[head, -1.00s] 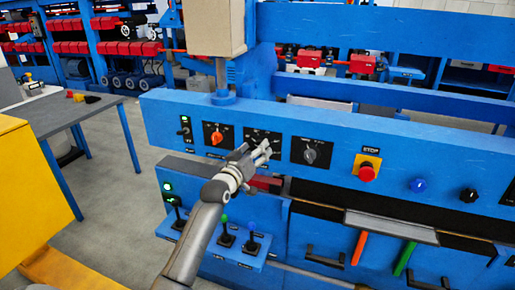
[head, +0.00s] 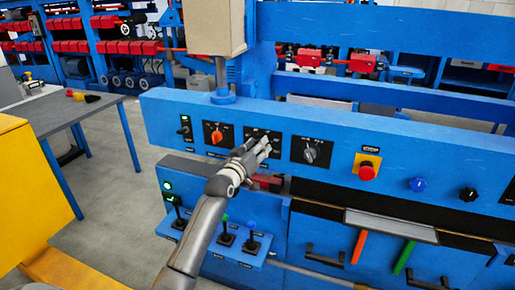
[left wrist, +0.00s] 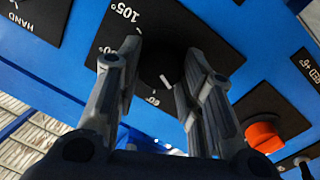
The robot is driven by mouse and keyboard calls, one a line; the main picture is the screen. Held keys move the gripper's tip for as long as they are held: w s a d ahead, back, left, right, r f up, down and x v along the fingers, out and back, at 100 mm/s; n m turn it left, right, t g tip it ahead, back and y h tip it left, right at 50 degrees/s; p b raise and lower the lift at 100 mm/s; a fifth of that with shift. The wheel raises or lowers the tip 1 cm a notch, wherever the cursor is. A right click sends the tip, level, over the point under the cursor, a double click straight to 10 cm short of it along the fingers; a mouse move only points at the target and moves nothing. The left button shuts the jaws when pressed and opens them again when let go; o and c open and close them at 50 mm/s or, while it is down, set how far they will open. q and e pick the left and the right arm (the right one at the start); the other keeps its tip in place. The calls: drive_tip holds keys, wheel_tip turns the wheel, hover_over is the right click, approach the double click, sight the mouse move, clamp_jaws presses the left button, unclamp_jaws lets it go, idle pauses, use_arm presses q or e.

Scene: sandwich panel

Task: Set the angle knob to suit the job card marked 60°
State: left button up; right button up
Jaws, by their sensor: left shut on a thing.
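The angle knob (left wrist: 166,74) is dark with a white pointer line, on a black plate with degree marks. In the left wrist view 105° reads at the upper left, and a mark that looks like 60 sits below the knob. The pointer line lies just above and right of that mark; its exact setting is hard to read. My left gripper (left wrist: 160,75) is shut on the knob, one finger on each side. In the head view the gripper (head: 262,146) hides the knob and much of its black plate (head: 262,133). I see no job card marked 60°.
An orange knob (head: 216,137) sits left of the angle plate and a grey knob (head: 310,154) right of it. Further right are a red stop button (head: 367,172), a blue knob (head: 418,184) and a black knob (head: 469,195).

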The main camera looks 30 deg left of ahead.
use_arm(q)
drive_tip(key=shift+r+m+g+p, duration=0.15)
drive_tip(key=shift+m+g+p, duration=0.25)
drive_tip(key=shift+m+p, duration=3.1)
drive_tip(key=shift+m+b, duration=0.7)
drive_tip(key=shift+m, duration=0.2)
drive_tip(key=o, duration=1)
drive_tip(key=shift+o, duration=0.2)
drive_tip(key=shift+d, duration=0.1)
